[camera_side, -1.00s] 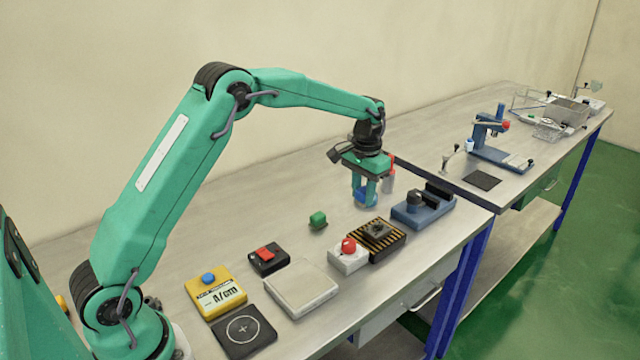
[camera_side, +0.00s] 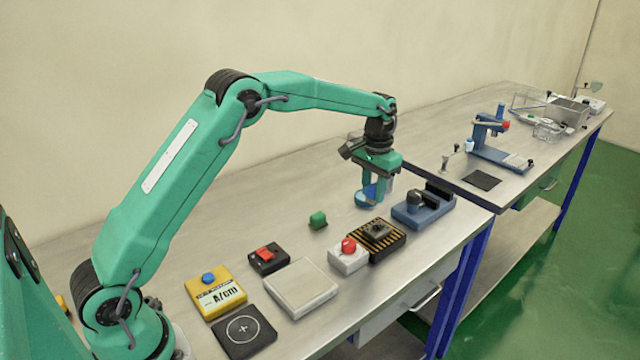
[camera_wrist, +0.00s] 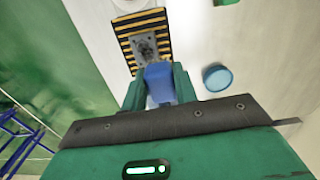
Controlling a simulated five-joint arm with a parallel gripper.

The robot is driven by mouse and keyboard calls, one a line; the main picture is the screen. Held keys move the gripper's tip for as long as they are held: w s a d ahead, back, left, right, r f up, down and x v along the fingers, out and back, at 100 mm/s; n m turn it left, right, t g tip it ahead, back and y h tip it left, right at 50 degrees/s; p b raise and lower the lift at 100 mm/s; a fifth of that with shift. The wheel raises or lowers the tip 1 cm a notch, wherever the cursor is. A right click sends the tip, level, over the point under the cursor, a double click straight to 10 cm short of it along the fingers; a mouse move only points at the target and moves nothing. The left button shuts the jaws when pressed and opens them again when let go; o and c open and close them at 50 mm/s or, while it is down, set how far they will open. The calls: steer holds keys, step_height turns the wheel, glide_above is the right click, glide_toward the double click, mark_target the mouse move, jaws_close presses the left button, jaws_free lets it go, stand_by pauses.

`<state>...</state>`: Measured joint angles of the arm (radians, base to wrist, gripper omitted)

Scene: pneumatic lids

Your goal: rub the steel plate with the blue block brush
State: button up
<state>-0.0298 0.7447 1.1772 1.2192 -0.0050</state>
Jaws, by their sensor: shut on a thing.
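My gripper (camera_side: 377,190) is over the bench, right of the green block. In the wrist view my gripper (camera_wrist: 160,88) is shut on a blue block (camera_wrist: 158,80), which I take to be the blue block brush. In the side view the brush (camera_side: 370,190) is partly hidden by the fingers; I cannot tell whether it touches the bench. A pale grey square slab (camera_side: 300,287), likely the steel plate, lies flat on the bench well to the left and nearer the camera. The slab is not in the wrist view.
A round blue dish (camera_wrist: 216,77) stands beside the brush. Near my gripper are a striped box (camera_side: 376,241), a red-button box (camera_side: 348,258) and a blue clamp-like fixture (camera_side: 422,208).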

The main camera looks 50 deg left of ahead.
mark_target(383, 225)
steer(key=w+d, duration=0.1)
steer(key=w+d+r, duration=0.1)
steer(key=shift+w+d+r, duration=0.1)
steer(key=shift+w+d, duration=0.05)
steer(key=shift+d, duration=0.25)
steer(key=shift+f, duration=3.85)
steer(key=shift+s+f, duration=0.2)
steer(key=shift+s, duration=0.45)
steer(key=shift+c, duration=0.7)
steer(key=shift+s, duration=2.45)
steer(key=shift+w, duration=2.95)
steer(key=shift+w+r, duration=0.15)
steer(key=shift+w, duration=0.1)
step_height(383, 225, up, 8)
